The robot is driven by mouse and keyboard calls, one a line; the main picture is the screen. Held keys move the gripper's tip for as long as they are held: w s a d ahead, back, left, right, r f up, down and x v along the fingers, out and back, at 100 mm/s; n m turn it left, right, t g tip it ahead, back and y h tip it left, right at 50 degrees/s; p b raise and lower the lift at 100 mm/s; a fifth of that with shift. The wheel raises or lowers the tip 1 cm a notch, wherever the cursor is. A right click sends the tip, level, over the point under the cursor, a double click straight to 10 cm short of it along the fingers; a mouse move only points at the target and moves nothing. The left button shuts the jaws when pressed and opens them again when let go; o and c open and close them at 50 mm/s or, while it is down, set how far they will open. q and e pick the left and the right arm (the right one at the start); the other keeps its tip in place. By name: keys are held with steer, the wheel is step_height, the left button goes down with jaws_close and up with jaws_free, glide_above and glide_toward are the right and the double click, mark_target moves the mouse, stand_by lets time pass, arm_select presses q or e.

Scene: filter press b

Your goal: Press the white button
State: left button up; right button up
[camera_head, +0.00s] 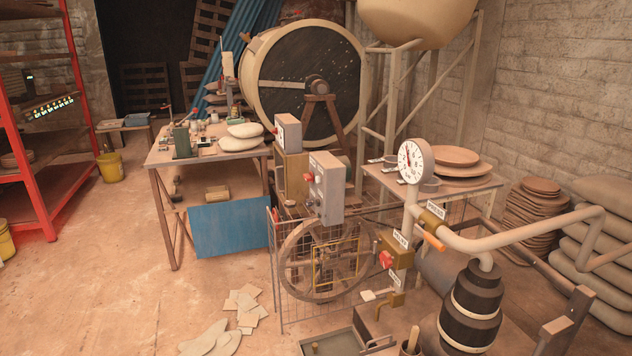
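A grey control box (328,190) stands upright near the middle, above a spoked wheel. A red knob (308,178) sticks out of its left face, with other small controls too small to tell apart. A second grey box (289,132) stands behind it, also with a small red control on its left side. Neither of my grippers is in view.
A spoked handwheel (326,262) sits behind a wire guard below the grey box. A pressure gauge (415,161) and pipe (510,233) stand at right, above a dark pump (470,308). A cluttered table (205,155) is behind left. The floor at left is mostly clear.

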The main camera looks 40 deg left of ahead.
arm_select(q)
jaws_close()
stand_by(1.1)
